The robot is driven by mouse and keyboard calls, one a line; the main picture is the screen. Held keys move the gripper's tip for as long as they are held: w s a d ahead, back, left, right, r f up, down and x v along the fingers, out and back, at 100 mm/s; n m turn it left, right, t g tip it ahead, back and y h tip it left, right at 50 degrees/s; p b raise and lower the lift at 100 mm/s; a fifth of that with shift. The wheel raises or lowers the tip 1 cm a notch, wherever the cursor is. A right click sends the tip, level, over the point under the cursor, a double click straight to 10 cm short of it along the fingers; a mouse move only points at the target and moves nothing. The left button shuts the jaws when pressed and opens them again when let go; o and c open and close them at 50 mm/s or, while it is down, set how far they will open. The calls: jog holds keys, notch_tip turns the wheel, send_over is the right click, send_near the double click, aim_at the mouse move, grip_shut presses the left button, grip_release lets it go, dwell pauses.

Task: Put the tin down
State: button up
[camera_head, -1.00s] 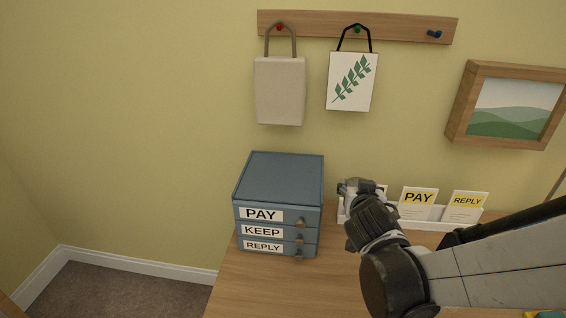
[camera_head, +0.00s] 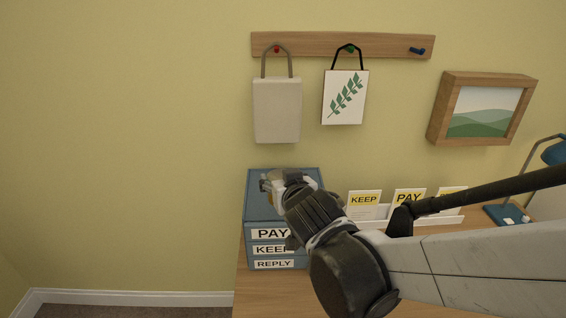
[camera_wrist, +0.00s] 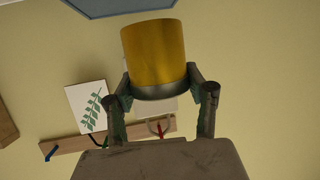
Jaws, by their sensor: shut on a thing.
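The tin (camera_wrist: 153,52) shows in the wrist view as a golden-yellow cylinder with a grey metal band at one end. My gripper (camera_wrist: 160,88) is shut on it, one finger on each side near the grey end. In the head view my gripper (camera_head: 280,182) is over or in front of the top of the blue drawer cabinet (camera_head: 256,208). My wrist hides the tin there, and I cannot tell its height above the cabinet. The cabinet's blue-grey edge also shows in the wrist view (camera_wrist: 115,8), apart from the tin in the picture.
The cabinet's drawers read PAY, KEEP and REPLY. A white rack (camera_head: 436,219) with cards stands right of it on the wooden desk (camera_head: 265,292). Bags hang from a peg rail (camera_head: 385,46). A framed picture (camera_head: 482,110) and a blue lamp (camera_head: 553,152) are at right.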

jog(key=shift+w+d+f+b, duration=0.2)
jog(key=shift+w+f+b, duration=0.05)
jog(key=shift+w+f, duration=1.4)
jog(key=shift+w+d+f+b, duration=0.2)
jog(key=shift+w+f, duration=1.35)
jog(key=shift+f, duration=0.05)
jog(key=shift+w+d+f+b, duration=0.2)
jog(key=shift+w+f+b, duration=0.05)
jog(key=shift+w+f, duration=1.4)
jog(key=shift+s, duration=0.1)
jog(key=shift+f, duration=0.15)
jog(key=o, duration=1.3)
jog(key=shift+c, duration=0.2)
